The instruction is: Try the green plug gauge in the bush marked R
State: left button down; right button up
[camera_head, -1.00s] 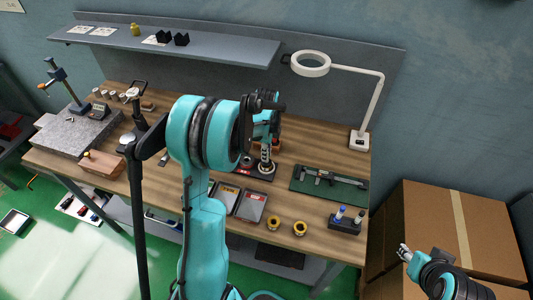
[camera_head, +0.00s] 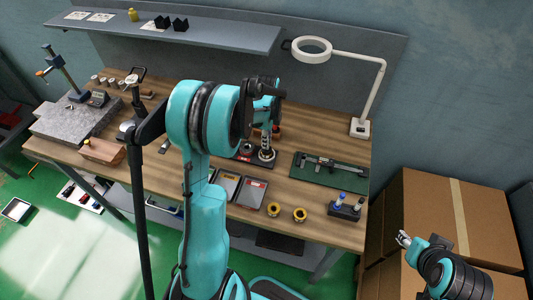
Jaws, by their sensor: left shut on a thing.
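My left gripper (camera_head: 266,153) is over the dark block (camera_head: 243,158) with a red label near the middle of the bench, pointing down. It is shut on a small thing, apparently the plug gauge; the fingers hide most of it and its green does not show. I cannot tell whether it is in a bush or above one. The letter R cannot be read. Two yellow rings (camera_head: 273,209) stand apart at the front of the bench. A black rack (camera_head: 345,210) at right holds gauges with blue and pale ends. My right gripper (camera_head: 403,238) is off the bench at lower right, its fingers too small to judge.
Two labelled trays (camera_head: 251,194) lie in front of the block, partly behind my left arm. A caliper lies on a green mat (camera_head: 308,172) to the right. A ring lamp (camera_head: 311,49) overhangs the back. Cardboard boxes (camera_head: 430,195) stand right of the bench.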

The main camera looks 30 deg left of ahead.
pick_arm(q)
jog(key=shift+r+p, duration=0.9)
jog(key=shift+r, duration=0.65)
jog(key=shift+r+p, duration=1.6)
jog(key=shift+r, duration=0.9)
jog(key=shift+w, duration=0.1)
